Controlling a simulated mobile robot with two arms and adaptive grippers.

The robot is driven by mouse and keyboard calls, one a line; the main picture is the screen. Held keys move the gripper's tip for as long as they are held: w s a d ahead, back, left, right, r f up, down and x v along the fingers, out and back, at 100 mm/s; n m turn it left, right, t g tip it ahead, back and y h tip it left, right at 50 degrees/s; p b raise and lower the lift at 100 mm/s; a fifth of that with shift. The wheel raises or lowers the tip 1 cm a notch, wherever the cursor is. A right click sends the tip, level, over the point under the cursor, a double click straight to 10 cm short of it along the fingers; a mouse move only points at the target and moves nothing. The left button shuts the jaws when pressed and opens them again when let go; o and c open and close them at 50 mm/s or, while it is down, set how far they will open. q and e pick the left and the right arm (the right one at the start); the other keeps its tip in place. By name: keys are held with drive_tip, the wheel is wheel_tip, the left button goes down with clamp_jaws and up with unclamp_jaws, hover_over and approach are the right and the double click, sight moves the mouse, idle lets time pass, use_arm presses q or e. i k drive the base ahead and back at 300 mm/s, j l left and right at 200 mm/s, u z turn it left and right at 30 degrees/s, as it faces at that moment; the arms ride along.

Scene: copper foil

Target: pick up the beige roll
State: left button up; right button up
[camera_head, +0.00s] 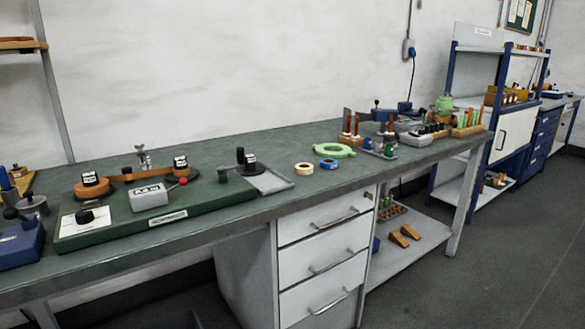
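The beige roll (304,169) lies flat on the green-grey workbench top (270,205), near its front edge and above the drawer unit. It is a small ring with a pale centre. A blue roll (328,164) lies just to its right, close beside it. Neither of my grippers shows in the head view.
A dark green board with mounted devices (190,206) lies left of the roll. A light green ring (333,151) is behind it. Tool racks (467,130) and several small items stand to the right. White drawers (326,255) are below the bench top.

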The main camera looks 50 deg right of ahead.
sight(301, 169)
drive_tip(key=z, duration=1.55)
drive_tip(key=i+u, duration=0.1)
